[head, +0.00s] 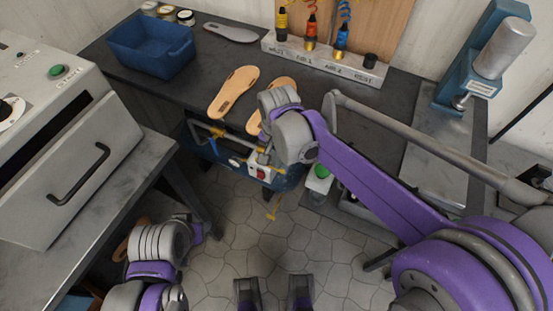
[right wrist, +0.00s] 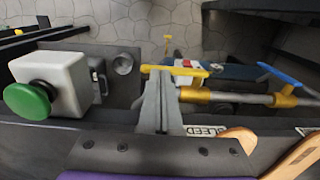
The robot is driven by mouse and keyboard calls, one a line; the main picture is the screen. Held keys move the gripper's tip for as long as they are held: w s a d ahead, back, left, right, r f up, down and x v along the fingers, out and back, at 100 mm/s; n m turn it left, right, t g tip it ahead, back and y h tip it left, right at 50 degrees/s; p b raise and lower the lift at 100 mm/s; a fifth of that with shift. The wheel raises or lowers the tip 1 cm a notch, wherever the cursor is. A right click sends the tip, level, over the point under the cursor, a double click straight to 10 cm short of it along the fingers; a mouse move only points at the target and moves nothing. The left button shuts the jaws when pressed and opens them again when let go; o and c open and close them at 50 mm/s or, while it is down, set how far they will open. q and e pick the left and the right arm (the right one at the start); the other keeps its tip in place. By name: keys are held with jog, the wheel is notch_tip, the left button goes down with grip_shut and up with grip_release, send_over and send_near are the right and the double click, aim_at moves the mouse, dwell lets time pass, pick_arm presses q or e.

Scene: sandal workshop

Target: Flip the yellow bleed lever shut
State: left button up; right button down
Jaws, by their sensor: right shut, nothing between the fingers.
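The yellow bleed lever (right wrist: 184,71) sits on a brass valve on a grey pipe in the right wrist view, lying roughly across the picture. The upside-down BLEED label (right wrist: 206,131) is on the bench edge below it. My right gripper (right wrist: 158,76) is shut and empty, with its fingertips close beside the lever's left part. I cannot tell whether they touch it.
A blue-handled valve (right wrist: 282,76) sits on the same pipe to the right. A green push button (right wrist: 28,99) is at the left. Sandal soles (head: 233,91) and a blue bin (head: 150,45) lie on the bench. A grey machine (head: 62,150) stands at the left.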

aim_at(281, 169)
jog(key=shift+s+d+f+t+y+b, duration=0.15)
jog(key=shift+d+f+t+y, duration=0.1)
jog(key=shift+f+t+y, duration=0.25)
jog(key=shift+s+d+f+t+y+b, duration=0.1)
jog(key=shift+d+f+t+y+b, duration=0.15)
jog(key=shift+y, duration=0.35)
pick_arm(q)
jog(key=shift+s+f, duration=0.1)
jog(key=shift+f, duration=0.6)
pick_arm(e)
jog(key=shift+s+f, duration=0.1)
jog(key=shift+f, duration=0.75)
pick_arm(q)
jog(key=shift+b, duration=0.3)
pick_arm(e)
jog(key=shift+f, duration=0.1)
